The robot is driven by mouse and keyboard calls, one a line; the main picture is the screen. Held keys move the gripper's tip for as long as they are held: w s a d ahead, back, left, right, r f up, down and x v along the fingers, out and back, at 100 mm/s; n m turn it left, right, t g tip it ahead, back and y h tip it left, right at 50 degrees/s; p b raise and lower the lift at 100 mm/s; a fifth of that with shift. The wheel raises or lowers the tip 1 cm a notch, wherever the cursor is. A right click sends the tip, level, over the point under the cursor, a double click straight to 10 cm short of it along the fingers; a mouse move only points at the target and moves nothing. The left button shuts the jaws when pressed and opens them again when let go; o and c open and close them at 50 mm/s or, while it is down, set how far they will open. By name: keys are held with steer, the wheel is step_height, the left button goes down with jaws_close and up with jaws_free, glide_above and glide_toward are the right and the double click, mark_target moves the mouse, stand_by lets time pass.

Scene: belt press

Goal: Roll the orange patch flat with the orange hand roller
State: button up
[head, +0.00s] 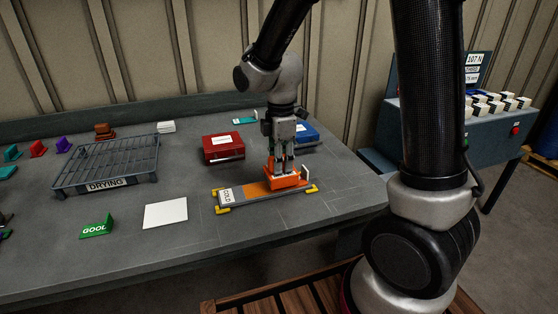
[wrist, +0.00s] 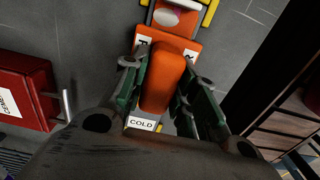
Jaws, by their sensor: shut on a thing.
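The orange hand roller (head: 287,178) is upright over the right part of a strip between yellow corner brackets. My gripper (head: 281,163) is shut on its handle from above. In the wrist view the orange handle (wrist: 163,82) sits between the two fingers of my gripper (wrist: 166,75). The orange patch (head: 256,188) shows on the strip left of the roller; the roller hides part of it. A white COLD label (head: 226,194) lies at the strip's left end and also shows in the wrist view (wrist: 142,123). I cannot tell whether the roller presses on the patch.
A red box (head: 223,147) and a blue box (head: 306,133) stand behind the strip. A white sheet (head: 166,212), a green GOOD sign (head: 97,227) and a DRYING rack (head: 105,184) are to the left. The bench right of the strip is clear. A testing machine (head: 470,125) stands far right.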

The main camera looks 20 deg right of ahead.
steer(key=shift+d, duration=0.7)
steer(key=shift+r, duration=0.15)
steer(key=shift+r, duration=3.45)
steer(key=shift+a+f, duration=0.1)
steer(key=shift+f, duration=0.05)
steer(key=shift+a+f+n, duration=0.3)
steer(key=shift+a+f, duration=0.6)
steer(key=shift+f, duration=0.05)
